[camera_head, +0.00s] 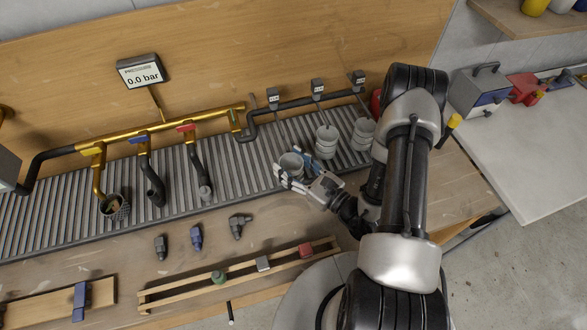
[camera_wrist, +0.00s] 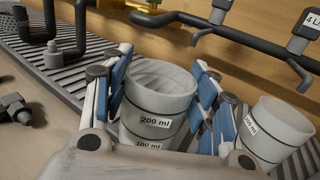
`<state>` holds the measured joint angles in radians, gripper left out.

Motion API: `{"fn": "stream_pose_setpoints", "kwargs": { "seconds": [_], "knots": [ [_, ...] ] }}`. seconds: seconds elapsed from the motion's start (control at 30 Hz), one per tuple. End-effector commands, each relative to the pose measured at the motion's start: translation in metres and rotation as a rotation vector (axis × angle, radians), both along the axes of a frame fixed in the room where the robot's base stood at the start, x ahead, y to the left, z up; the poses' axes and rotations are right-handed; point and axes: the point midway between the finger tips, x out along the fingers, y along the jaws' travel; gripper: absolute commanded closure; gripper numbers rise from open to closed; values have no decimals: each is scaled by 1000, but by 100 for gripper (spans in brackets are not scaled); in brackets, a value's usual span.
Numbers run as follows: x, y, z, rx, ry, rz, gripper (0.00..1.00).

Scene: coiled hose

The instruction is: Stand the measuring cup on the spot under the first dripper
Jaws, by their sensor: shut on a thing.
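My gripper (camera_head: 290,174) is shut on a pale grey measuring cup (camera_head: 291,161), near the front edge of the slatted grate. In the wrist view the cup (camera_wrist: 158,98) is upright between my blue and white finger pads, with 200 ml and 100 ml labels. I cannot tell whether its base touches the grate. The leftmost dripper tag (camera_head: 273,97) hangs on the black pipe, behind and left of the cup. The spot under that dripper is not clearly visible.
Two more measuring cups, a middle one (camera_head: 326,143) and a right one (camera_head: 363,134), stand right of my gripper; one neighbour (camera_wrist: 274,133) is close in the wrist view. The black pipe (camera_head: 300,101) runs behind. Left of the held cup, the grate (camera_head: 238,168) is clear.

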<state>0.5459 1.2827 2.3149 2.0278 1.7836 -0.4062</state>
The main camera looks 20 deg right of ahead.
Motion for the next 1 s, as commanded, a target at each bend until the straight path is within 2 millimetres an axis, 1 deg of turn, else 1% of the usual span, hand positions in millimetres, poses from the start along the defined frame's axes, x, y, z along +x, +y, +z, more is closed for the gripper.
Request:
{"fn": "stream_pose_setpoints", "kwargs": {
  "seconds": [0.7, 0.9, 1.0],
  "knots": [
    [58, 0, -5, -1, -2, 1, 69],
    [69, 0, -6, 0, -1, 1, 69],
    [72, 0, -8, 1, -1, 0, 69]
  ]
}}
